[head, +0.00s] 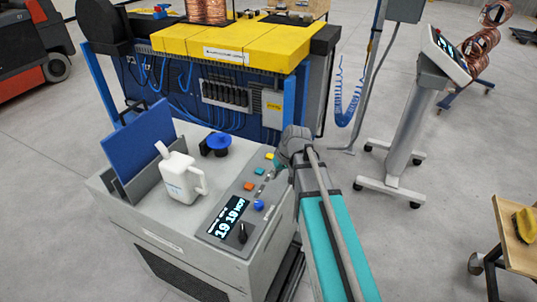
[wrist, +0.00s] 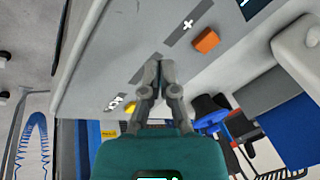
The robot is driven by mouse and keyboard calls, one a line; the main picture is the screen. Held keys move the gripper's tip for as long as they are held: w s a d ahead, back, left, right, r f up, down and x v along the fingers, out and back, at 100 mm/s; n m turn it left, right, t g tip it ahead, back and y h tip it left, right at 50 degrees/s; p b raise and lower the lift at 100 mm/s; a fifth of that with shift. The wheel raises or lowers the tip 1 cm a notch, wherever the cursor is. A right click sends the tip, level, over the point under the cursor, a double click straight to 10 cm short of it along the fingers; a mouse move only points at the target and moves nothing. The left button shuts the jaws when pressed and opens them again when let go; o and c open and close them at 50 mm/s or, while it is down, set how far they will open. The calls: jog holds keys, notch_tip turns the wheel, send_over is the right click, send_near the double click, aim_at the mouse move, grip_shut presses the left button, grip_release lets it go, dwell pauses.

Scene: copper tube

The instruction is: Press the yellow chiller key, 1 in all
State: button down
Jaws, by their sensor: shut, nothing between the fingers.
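The yellow chiller key (head: 269,156) is at the far end of the row of keys on the chiller's sloped panel (head: 231,196). In the wrist view the yellow key (wrist: 130,105) shows left of my fingers, partly hidden by the left one. My gripper (wrist: 159,64) is shut and empty, with its tips over the panel between the yellow key and the orange key. In the wrist view the green key is not visible. I cannot tell whether the tips touch the panel.
A blue and yellow machine (head: 230,85) stands behind.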

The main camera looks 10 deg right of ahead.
aim_at(267, 155)
jog(key=w+r+t+y, duration=0.1)
jog(key=w+r, duration=0.1)
jog(key=w, duration=0.3)
jog(key=w+d+r+n+t+y+p, duration=0.1)
jog(key=w+r+y, duration=0.1)
jog(key=w, duration=0.3)
jog(key=w+d+r+t+y, duration=0.1)
jog(key=w+r, duration=0.1)
jog(key=w, duration=0.4)
jog(key=shift+r+p, duration=0.25)
jog(key=shift+p, duration=0.05)
jog(key=shift+f, duration=0.1)
notch_tip(267, 155, down, 9)
jog(key=b, duration=0.8)
jog(key=shift+r+b, duration=0.2)
jog(key=shift+b, duration=0.2)
jog(key=shift+f+b, duration=0.8)
dwell(1.2)
jog(key=shift+r, duration=0.1)
jog(key=shift+r+p, duration=0.75)
jog(key=shift+p, duration=0.1)
jog(key=shift+r+p, duration=2.5)
